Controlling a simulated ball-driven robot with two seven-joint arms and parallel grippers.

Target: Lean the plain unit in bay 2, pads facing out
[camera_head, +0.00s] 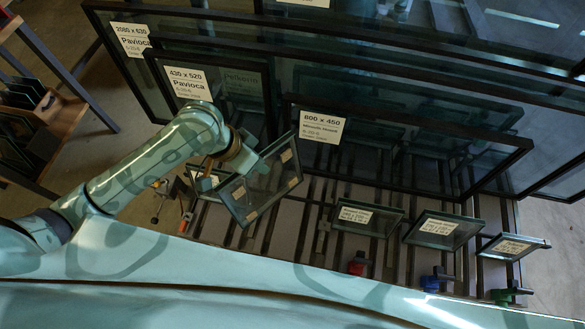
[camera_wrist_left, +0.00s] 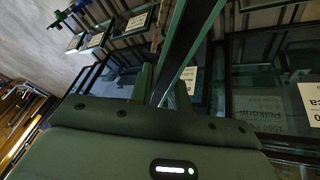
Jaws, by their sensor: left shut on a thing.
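My left gripper (camera_head: 252,156) is shut on the upper left edge of a small dark-framed glass unit (camera_head: 262,187). The unit is tilted in the picture, held over the left part of the slatted rack. Tan pads show at its corners on the face towards the head camera, and I see no paper label on that face. In the left wrist view the unit (camera_wrist_left: 188,45) shows nearly edge-on between the fingers (camera_wrist_left: 163,88). I cannot tell whether it touches the rack. No bay number is readable. My right gripper is not in view.
Large labelled glass units (camera_head: 322,125) lean at the back. Three small labelled units (camera_head: 368,219) (camera_head: 442,229) (camera_head: 513,246) lean at the front right, near red (camera_head: 358,262), blue (camera_head: 437,279) and green (camera_head: 511,292) fittings. A wooden shelf (camera_head: 62,118) stands at the left.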

